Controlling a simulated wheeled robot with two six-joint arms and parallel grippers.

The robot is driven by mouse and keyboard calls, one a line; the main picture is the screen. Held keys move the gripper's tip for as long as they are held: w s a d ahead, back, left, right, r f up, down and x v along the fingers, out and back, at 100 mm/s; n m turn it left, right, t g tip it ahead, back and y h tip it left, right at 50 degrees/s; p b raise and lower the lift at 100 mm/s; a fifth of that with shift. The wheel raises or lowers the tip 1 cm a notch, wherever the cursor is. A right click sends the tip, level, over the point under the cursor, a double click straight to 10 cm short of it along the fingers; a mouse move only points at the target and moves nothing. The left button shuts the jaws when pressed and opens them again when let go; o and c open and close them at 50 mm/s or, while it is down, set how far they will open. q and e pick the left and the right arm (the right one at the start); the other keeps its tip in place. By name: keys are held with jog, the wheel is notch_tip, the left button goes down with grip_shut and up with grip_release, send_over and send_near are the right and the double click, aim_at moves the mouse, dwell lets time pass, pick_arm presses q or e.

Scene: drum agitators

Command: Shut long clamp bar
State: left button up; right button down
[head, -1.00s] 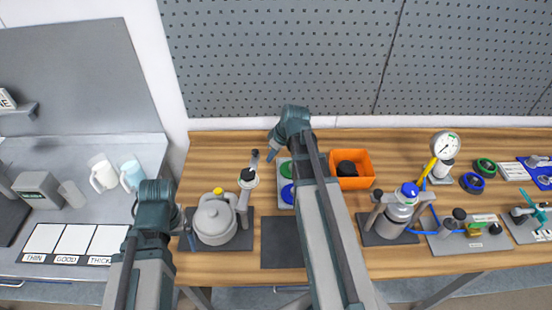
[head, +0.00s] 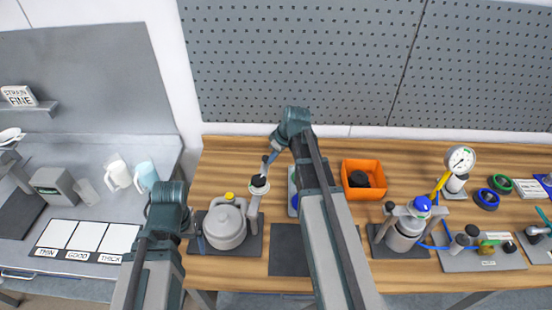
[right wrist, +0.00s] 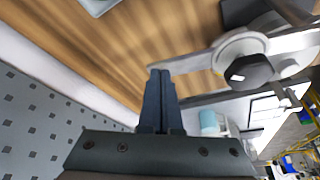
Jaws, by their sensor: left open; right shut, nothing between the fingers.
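A grey lidded pot (head: 225,226) stands on a dark plate in the head view. A pale clamp bar (head: 252,207) stands raised at its right, with a black knob (head: 259,182) near the top. My right gripper (head: 268,161) is shut and empty, close to the bar's upper end. In the right wrist view the shut fingers (right wrist: 160,74) are at the end of the bar (right wrist: 195,61); I cannot tell whether they touch. The knob (right wrist: 248,70) is right of them. My left gripper (head: 196,232) is open at the pot's left side, partly hidden by its arm.
A second clamped vessel (head: 404,228) with a blue cap and a pressure gauge (head: 460,160) are to the right. Mugs (head: 118,174) stand on the grey bench at left.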

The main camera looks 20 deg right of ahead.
jog(key=w+a+n+g+y, duration=0.25)
jog(key=w+a+n, duration=0.25)
jog(key=a+n, duration=0.65)
jog(key=s+a+n+g, duration=0.1)
jog(key=s+a, duration=0.3)
jog(key=a, duration=0.5)
jog(key=s+a+n+g, duration=0.1)
jog(key=s+a, duration=0.3)
jog(key=a, duration=0.5)
jog(key=shift+s+n, duration=0.3)
jog(key=shift+n, duration=0.45)
jog(key=shift+a+g+h, duration=0.1)
jog(key=shift+g+h, duration=0.15)
jog(key=p+v, duration=1.2)
jog(key=v, duration=0.1)
jog(key=shift+d+r+p, duration=0.2)
jog(key=shift+r+p, duration=0.1)
jog(key=shift+p, duration=0.1)
